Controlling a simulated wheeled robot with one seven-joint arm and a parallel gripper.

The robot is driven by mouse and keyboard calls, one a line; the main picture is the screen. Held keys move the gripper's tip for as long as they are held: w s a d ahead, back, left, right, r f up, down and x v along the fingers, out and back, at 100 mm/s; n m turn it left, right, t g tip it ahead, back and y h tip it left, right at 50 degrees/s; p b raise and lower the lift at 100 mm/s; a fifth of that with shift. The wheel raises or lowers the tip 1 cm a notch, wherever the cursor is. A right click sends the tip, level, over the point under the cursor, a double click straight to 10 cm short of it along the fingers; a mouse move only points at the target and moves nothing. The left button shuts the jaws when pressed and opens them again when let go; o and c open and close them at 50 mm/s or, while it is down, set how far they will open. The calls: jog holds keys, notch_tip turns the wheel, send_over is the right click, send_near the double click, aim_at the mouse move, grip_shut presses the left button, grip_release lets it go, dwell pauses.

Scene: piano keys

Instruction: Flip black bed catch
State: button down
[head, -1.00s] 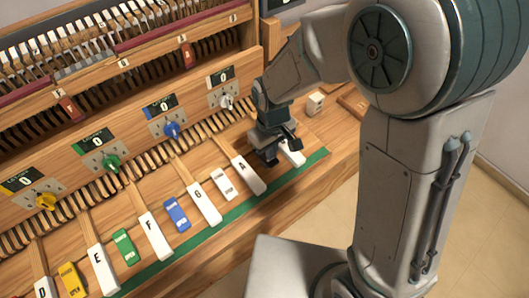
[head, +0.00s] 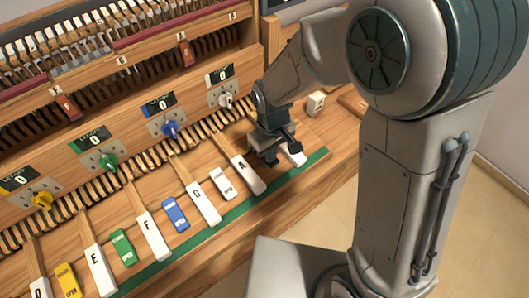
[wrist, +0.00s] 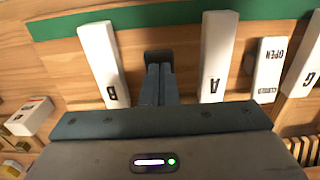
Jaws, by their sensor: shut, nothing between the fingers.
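The black bed catch (wrist: 158,56) shows as a small dark block between the white B key (wrist: 103,62) and the white A key (wrist: 218,55) in the wrist view. My gripper (wrist: 160,70) is shut and empty, with its fingers side by side over the near part of the catch. The fingers hide much of the catch, so its tilt and any label cannot be read, and contact is unclear. In the head view my gripper (head: 268,154) is low between the A and B keys, and the catch is hard to tell from the dark fingers.
A white catch (head: 222,183) and a blue catch (head: 176,213) lie between keys further left. A green strip (head: 200,232) runs along the front edge. A small white block (head: 316,102) stands behind right. Knobs, including a blue one (head: 170,130), line the upright panel.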

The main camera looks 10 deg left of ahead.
jog(key=shift+f+b, duration=0.3)
jog(key=shift+f, duration=0.05)
jog(key=shift+r, duration=0.15)
jog(key=shift+r+p, duration=2.6)
jog(key=shift+r, duration=0.8)
jog(key=s+d+r+m+t, duration=0.1)
jog(key=s+d+r+m, duration=0.3)
jog(key=d+r, duration=0.3)
jog(key=s+d+r+m+t, duration=0.2)
jog(key=s+d+r+m, duration=0.2)
jog(key=d, duration=1.1)
notch_tip(320, 180, up, 4)
jog(key=shift+d+f+m, duration=0.1)
jog(key=shift+d+m, duration=0.25)
jog(key=shift+m, duration=0.65)
jog(key=shift+a, duration=0.1)
